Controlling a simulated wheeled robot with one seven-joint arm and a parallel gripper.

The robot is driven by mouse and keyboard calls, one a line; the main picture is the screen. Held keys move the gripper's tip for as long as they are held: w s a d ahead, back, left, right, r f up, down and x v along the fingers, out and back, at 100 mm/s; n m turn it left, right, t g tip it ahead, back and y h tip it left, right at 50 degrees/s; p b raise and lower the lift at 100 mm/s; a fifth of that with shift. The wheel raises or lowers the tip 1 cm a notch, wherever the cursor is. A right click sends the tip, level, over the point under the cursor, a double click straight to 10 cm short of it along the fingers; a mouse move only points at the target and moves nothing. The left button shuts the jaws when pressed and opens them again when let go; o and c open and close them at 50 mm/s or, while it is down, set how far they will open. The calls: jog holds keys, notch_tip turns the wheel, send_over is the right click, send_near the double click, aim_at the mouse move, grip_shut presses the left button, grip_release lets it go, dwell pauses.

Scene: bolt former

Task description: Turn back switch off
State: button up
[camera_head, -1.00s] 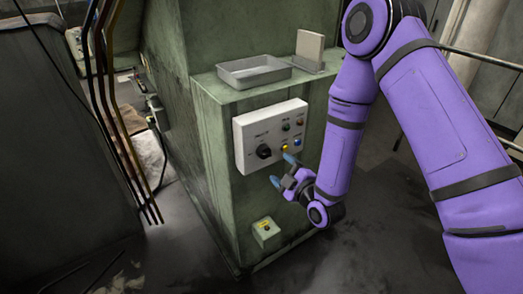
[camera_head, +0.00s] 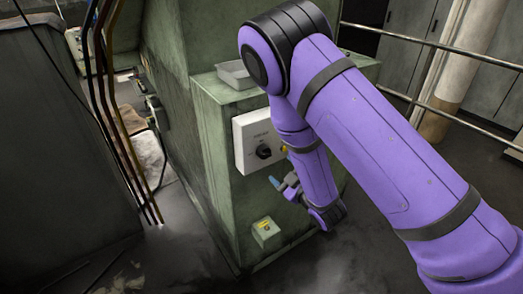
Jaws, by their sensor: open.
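A white control panel (camera_head: 244,148) is on the front of the green machine. A black rotary switch (camera_head: 263,152) sits on the panel's left half. My purple arm hides the panel's right half and most of its buttons. My gripper (camera_head: 279,183) is just below and to the right of the switch, in front of the machine. One blue fingertip shows clearly and the other is largely hidden by the arm. The gripper is open and apart from the switch. Which of the switch's positions is set is too small to tell.
A small green box with a yellow top (camera_head: 265,228) is low on the machine's front. A grey metal tray (camera_head: 233,76) lies on the ledge above the panel. Pipes (camera_head: 110,110) run down at the left. A metal railing (camera_head: 440,45) is at the back right.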

aim_at(267, 155)
jog(key=x, duration=0.8)
jog(key=shift+w+a+r, duration=0.15)
jog(key=shift+a, duration=0.05)
jog(key=m, duration=0.6)
jog(key=shift+w+d, duration=0.1)
jog(key=shift+m, duration=0.9)
jog(key=shift+c, duration=0.2)
